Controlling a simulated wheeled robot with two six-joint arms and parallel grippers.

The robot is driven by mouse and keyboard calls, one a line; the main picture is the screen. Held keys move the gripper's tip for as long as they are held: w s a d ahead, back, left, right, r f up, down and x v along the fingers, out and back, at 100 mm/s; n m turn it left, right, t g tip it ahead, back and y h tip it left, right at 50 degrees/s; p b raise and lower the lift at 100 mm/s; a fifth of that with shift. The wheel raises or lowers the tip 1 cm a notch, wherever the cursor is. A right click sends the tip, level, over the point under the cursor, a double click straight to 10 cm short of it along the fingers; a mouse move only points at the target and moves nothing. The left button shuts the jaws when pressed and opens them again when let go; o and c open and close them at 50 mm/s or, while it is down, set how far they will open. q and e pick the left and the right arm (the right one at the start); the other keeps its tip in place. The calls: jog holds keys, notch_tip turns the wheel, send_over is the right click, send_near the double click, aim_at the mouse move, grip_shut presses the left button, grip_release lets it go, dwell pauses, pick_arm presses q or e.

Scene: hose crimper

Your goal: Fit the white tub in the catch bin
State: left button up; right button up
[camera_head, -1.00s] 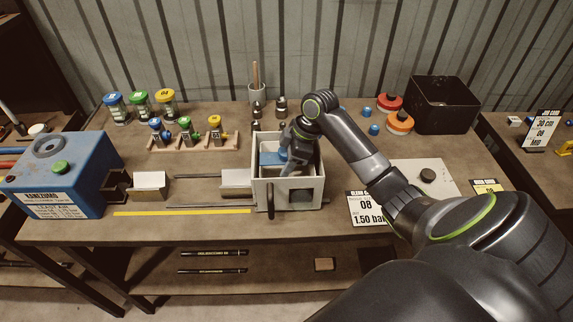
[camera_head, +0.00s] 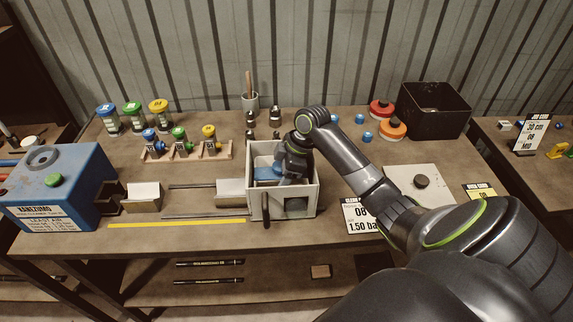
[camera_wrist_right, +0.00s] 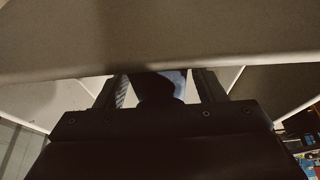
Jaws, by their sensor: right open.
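A white open-topped box (camera_head: 307,203), the likeliest white tub, stands at the front middle of the bench. A blue thing (camera_head: 267,173) shows inside the box beside the gripper. In the right wrist view the open fingers (camera_wrist_right: 163,86) have a dark bluish rounded thing (camera_wrist_right: 160,88) between them; whether they touch it is unclear. A black open bin (camera_head: 434,110), possibly the catch bin, stands at the back right. My left gripper is out of view.
A blue machine (camera_head: 60,185) with a green button stands at the left. Rails and small white blocks (camera_head: 143,195) lie between it and the box. Jars (camera_head: 133,117), a wooden rack (camera_head: 190,153) and dark fittings stand behind. Red and orange discs (camera_head: 392,128) lie near the black bin.

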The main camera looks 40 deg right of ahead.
jog(key=b+v, duration=0.2)
jog(key=v, duration=0.8)
jog(key=shift+r, duration=0.1)
jog(key=shift+v, duration=0.8)
